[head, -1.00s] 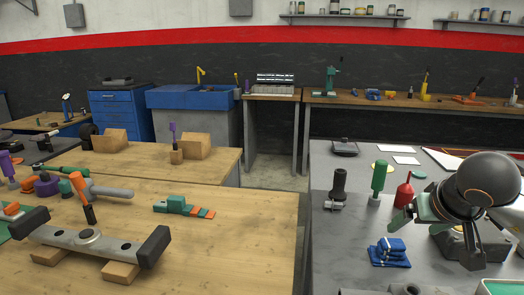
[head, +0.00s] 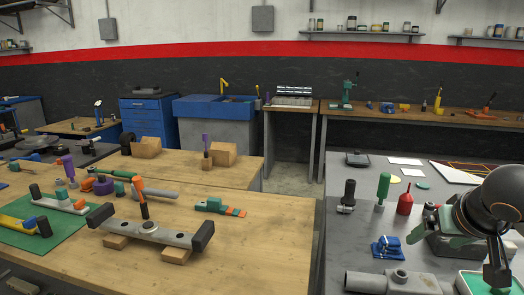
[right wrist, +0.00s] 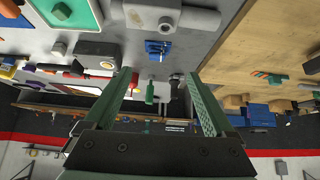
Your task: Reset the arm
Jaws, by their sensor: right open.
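My right gripper (head: 432,234) is at the right side of the head view, over the grey workbench (head: 335,215), partly hidden behind my dark round wrist. In the right wrist view, my right gripper (right wrist: 163,85) has its two green fingers wide apart with nothing held between them. A green-handled tool (right wrist: 150,92) shows beyond the gap, some distance from the fingers. My left gripper does not show.
The grey bench holds a blue clamp-like item (head: 387,247), a grey pipe fitting (head: 385,282), a red bottle (head: 404,204) and a green-handled tool (head: 383,187). The wooden bench (head: 250,250) at left carries a grey bar (head: 150,232) on wooden blocks. A gap separates the benches.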

